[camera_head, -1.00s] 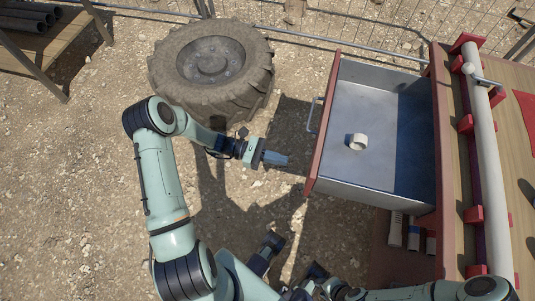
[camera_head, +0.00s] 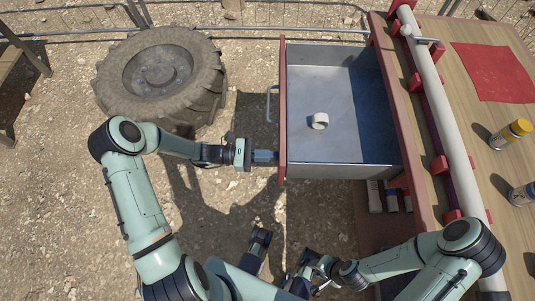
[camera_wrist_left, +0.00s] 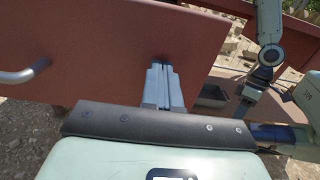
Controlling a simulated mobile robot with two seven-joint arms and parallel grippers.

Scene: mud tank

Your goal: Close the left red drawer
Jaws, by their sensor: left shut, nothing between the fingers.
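The red-fronted drawer (camera_head: 282,120) stands pulled out of the workbench, its grey metal inside (camera_head: 350,95) open to view. A curved grey handle (camera_head: 270,104) is on its front. It also shows in the left wrist view (camera_wrist_left: 20,75), beside the broad red front panel (camera_wrist_left: 100,45). My left gripper (camera_head: 270,156) is shut and empty, pointing at the near end of the front. In the left wrist view its fingertips (camera_wrist_left: 161,66) are at the panel, touching or nearly so. My right gripper (camera_head: 322,286) is low in the head view, partly hidden by my arm; its fingers are unclear.
A white ring (camera_head: 320,121) lies in the drawer. A large tyre (camera_head: 160,75) lies on the gravel at the left. The bench top carries a red cloth (camera_head: 492,70), a pale pipe (camera_head: 435,90) and yellow-capped containers (camera_head: 510,133). Gravel between tyre and drawer is clear.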

